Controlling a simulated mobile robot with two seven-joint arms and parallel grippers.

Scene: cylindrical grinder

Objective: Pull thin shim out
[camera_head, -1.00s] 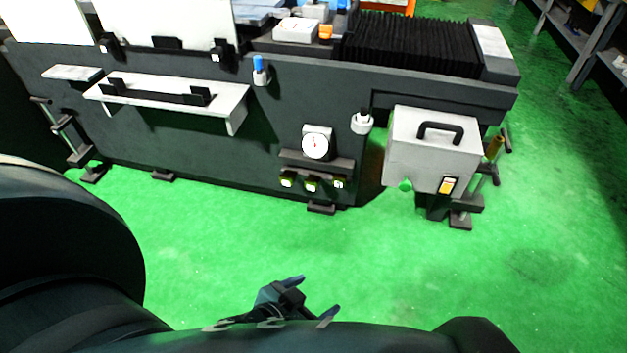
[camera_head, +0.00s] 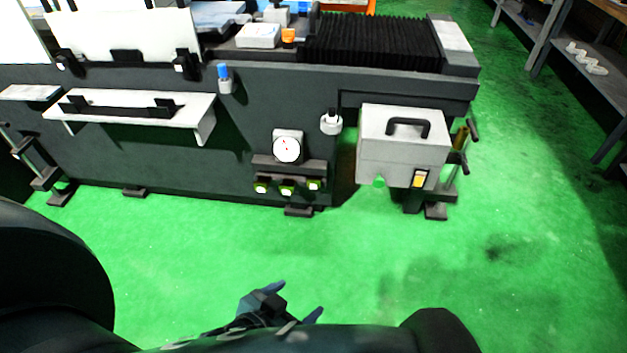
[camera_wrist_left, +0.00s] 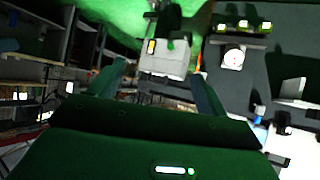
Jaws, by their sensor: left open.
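I cannot make out a thin shim in either view. The dark machine (camera_head: 110,165) stands on levelling feet, with one foot (camera_head: 300,211) below its front panel and another foot (camera_head: 436,212) at its right end. Any shim at these feet is too small to tell. My left gripper (camera_head: 293,302) is open and empty, low in the head view, over the green floor and apart from the machine. Its two spread fingers also show in the left wrist view (camera_wrist_left: 159,68). My right gripper is not in view.
A grey box with a black handle (camera_head: 400,155) juts from the machine's right front; it also shows in the left wrist view (camera_wrist_left: 165,62). A dial gauge (camera_head: 287,149) sits above several buttons. A shelf (camera_head: 585,70) stands at the far right. Green floor (camera_head: 390,265) in front is clear.

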